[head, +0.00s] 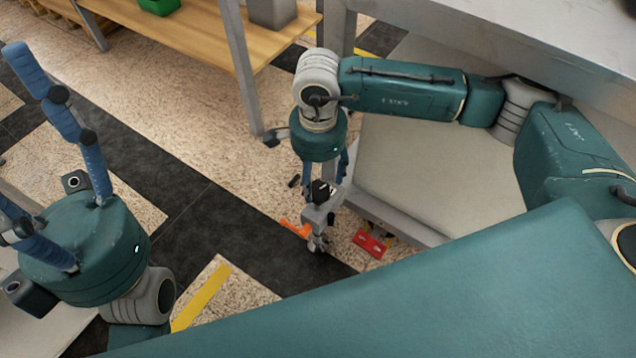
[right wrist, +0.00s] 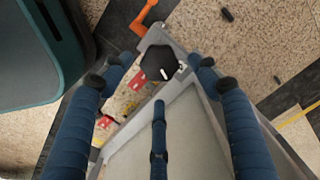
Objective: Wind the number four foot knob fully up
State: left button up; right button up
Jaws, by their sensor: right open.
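A black knob (head: 320,192) sits on top of a grey bracket at the low corner of the frame; I cannot read a number on it. My right gripper (head: 325,172) points down just above it. In the right wrist view the knob (right wrist: 157,64) looks six-sided with a small pale mark. The blue fingers of my right gripper (right wrist: 158,84) are spread wide, two beside the knob and one below it in the picture. I see no clear contact. My left gripper (head: 22,145) is at the left, fingers spread and empty.
An orange lever (head: 295,229) sticks out beside the bracket, and a red part (head: 370,243) lies to its right. A pale panel (head: 420,170) fills the frame behind. A wooden bench (head: 200,35) with a green box (head: 158,5) stands at the back. Floor between is mostly clear.

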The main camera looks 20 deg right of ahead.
notch_tip(320, 180, up, 8)
dwell(0.5)
